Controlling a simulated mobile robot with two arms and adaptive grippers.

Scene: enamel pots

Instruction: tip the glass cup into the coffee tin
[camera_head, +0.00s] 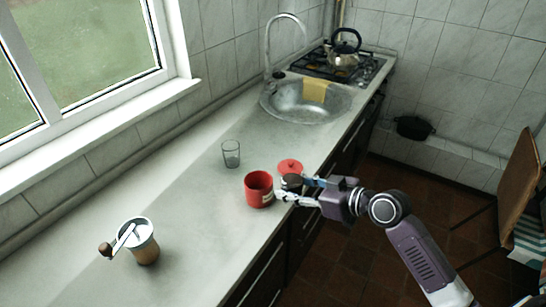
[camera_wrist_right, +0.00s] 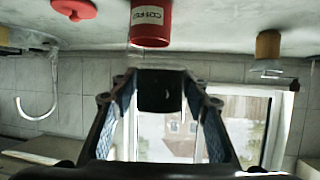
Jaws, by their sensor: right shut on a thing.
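A clear glass cup (camera_head: 231,154) stands upright on the counter behind the coffee tin. The red coffee tin (camera_head: 259,190) stands upright with an open top; its label shows in the right wrist view (camera_wrist_right: 151,25). My left gripper is in neither view.
A red lid (camera_head: 290,166) lies behind my right gripper and shows in the wrist view (camera_wrist_right: 73,9). A coffee grinder (camera_head: 142,240) stands at front left. The sink (camera_head: 306,103), a kettle (camera_head: 343,57) and the stove are farther back. The counter between grinder and tin is clear.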

